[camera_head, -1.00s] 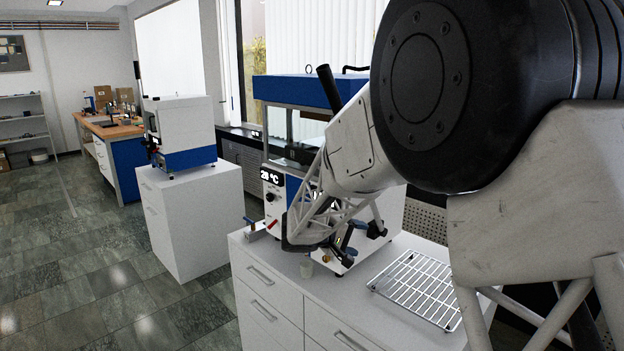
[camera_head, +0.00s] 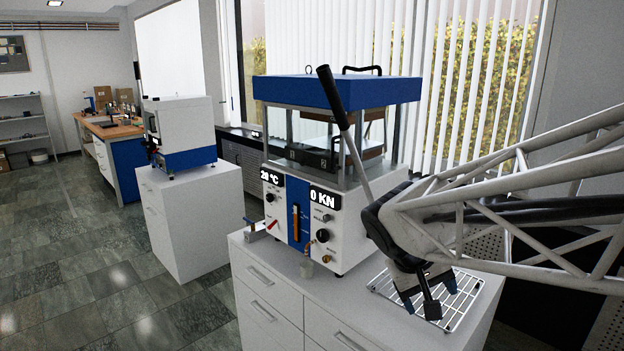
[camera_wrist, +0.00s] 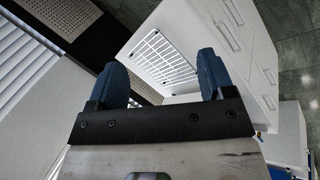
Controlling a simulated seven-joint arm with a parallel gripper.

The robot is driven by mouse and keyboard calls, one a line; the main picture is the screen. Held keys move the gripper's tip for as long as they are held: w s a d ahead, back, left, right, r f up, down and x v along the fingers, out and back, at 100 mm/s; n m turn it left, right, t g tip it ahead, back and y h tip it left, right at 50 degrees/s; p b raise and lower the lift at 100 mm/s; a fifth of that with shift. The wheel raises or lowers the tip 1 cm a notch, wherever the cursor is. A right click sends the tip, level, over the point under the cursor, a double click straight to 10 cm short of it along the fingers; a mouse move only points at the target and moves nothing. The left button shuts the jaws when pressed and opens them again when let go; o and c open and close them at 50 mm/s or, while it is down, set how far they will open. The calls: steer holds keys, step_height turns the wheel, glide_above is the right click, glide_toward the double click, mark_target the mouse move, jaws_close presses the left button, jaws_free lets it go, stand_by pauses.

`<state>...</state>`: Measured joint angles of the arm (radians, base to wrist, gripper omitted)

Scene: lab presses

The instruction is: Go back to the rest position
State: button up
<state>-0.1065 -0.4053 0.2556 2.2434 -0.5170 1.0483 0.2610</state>
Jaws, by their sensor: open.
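My gripper (camera_head: 420,300) is in the head view at the right, above the wire rack on the white cabinet. Its blue fingers are apart with nothing between them. In the wrist view my gripper (camera_wrist: 163,82) shows both blue fingertips spread wide, with the rack and cabinet top beyond them. My arm reaches in from the right edge of the head view. How high the gripper is above the rack is hard to tell.
The press (camera_head: 315,215) with a blue top, displays reading 28 °C and 0 KN, and a long lever (camera_head: 345,125) stands left of my gripper. The wire rack (camera_head: 463,312) lies on the white cabinet (camera_head: 300,290). A second machine (camera_head: 182,135) stands farther left. The floor (camera_head: 90,270) there is clear.

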steer(key=s+a+y, duration=0.1)
steer(key=s+y, duration=0.1)
steer(key=s, duration=0.5)
steer(key=s+a+m+t+y, duration=0.1)
steer(key=s+y, duration=0.2)
steer(key=s, duration=0.5)
steer(key=shift+a+f, duration=0.25)
steer(key=shift+f, duration=0.15)
steer(key=shift+c, duration=0.3)
stand_by(0.9)
